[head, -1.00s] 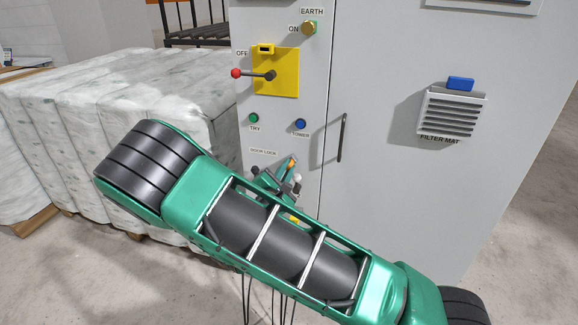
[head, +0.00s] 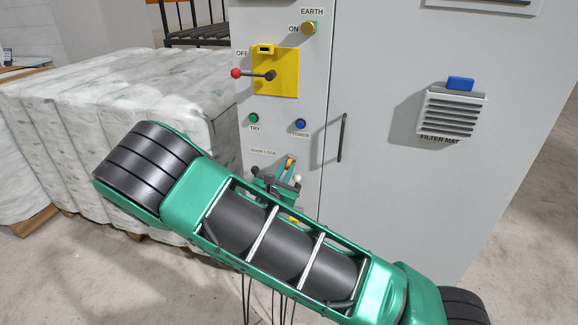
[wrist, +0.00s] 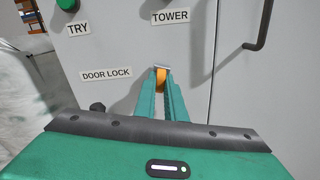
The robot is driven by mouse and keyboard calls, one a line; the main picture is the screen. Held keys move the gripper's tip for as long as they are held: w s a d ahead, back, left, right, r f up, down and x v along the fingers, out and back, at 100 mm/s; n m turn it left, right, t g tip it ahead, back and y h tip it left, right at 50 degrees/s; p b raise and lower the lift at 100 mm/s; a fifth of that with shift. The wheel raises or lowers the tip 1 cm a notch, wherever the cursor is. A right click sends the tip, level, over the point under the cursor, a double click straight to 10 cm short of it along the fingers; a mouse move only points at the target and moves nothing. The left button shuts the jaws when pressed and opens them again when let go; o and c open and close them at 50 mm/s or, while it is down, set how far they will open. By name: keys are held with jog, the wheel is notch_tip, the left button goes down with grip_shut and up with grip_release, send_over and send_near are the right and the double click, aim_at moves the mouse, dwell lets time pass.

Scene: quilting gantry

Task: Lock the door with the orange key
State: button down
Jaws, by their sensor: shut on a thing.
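My gripper (head: 288,167) is in front of the grey cabinet, just right of and below the DOOR LOCK label (head: 263,152). Its green fingers are shut on the orange key (wrist: 162,76), which shows between the fingertips in the wrist view. A small grey edge shows at the key's far end, against the panel. The lock itself is hidden behind the key and fingers, so I cannot tell how deep the key sits. The cabinet door (head: 400,180) is to the right, its dark handle (head: 342,137) upright, and it looks closed.
Above are the green TRY button (head: 254,118), the blue TOWER button (head: 300,124) and a yellow switch plate (head: 289,82) with a red-knobbed lever (head: 237,73). Wrapped white bales (head: 60,110) stand at the left. A filter vent (head: 452,112) juts from the door.

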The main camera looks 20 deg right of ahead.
jog(key=shift+n, duration=0.5)
jog(key=shift+n, duration=1.1)
jog(key=c, duration=1.7)
grip_release()
jog(key=shift+c, duration=0.2)
jog(key=shift+a, duration=0.1)
